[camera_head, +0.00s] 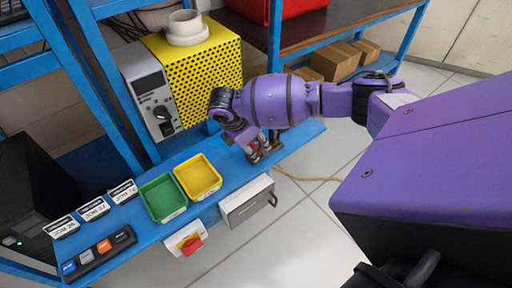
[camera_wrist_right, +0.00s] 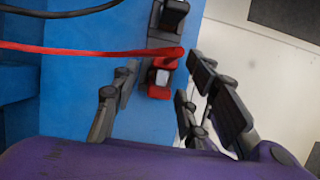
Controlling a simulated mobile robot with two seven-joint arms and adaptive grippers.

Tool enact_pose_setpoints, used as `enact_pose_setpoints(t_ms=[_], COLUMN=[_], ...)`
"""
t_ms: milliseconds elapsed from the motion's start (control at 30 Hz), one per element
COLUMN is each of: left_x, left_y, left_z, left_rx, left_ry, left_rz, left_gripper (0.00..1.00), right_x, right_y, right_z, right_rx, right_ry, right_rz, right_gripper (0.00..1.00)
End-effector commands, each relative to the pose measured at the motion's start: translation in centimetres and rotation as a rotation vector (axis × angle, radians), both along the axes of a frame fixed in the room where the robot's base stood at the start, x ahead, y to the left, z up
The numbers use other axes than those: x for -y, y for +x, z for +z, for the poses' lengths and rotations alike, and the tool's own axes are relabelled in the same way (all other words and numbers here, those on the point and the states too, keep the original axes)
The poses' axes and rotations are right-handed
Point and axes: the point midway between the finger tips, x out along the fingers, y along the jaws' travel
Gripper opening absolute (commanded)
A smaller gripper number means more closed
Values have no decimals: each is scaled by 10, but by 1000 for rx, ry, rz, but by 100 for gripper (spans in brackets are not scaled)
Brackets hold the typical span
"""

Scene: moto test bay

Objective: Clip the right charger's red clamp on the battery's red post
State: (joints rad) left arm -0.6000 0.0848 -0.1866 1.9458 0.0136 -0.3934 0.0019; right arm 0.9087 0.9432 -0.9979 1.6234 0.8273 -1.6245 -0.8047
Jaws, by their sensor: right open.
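In the right wrist view a red clamp (camera_wrist_right: 161,76) on a red cable (camera_wrist_right: 90,50) lies at the edge of the blue bench. A black clamp (camera_wrist_right: 171,18) lies just beyond it. My right gripper (camera_wrist_right: 165,66) is open, with fingers on both sides of the red clamp; I cannot tell whether they touch it. In the head view my right gripper (camera_head: 260,149) is low over the bench's right part and mostly hides the clamps. I cannot make out the battery or its red post. My left gripper is not in view.
A yellow perforated unit (camera_head: 197,72) with a grey dial panel (camera_head: 148,88) stands behind. A green tray (camera_head: 161,199) and a yellow tray (camera_head: 198,177) sit left of my gripper on the blue bench (camera_head: 225,161). A red button box (camera_head: 187,240) is at the front edge.

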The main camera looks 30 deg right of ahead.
Motion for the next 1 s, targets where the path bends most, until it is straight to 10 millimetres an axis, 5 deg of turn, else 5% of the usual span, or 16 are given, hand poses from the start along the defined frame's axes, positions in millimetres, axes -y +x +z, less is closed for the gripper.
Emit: enact_pose_setpoints(t_ms=[167, 533, 833, 1000], left_x=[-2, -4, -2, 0], left_y=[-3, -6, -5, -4], left_z=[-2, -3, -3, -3], left_rx=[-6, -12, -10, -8], left_ry=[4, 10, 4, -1], left_rz=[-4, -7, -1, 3], left_gripper=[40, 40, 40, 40], right_x=[7, 8, 8, 8], right_y=[0, 1, 1, 1], right_z=[-18, -18, -18, -18], right_rx=[1, 2, 2, 2], right_ry=[0, 0, 0, 0], right_rz=[0, 1, 1, 1], right_gripper=[41, 39, 0, 0])
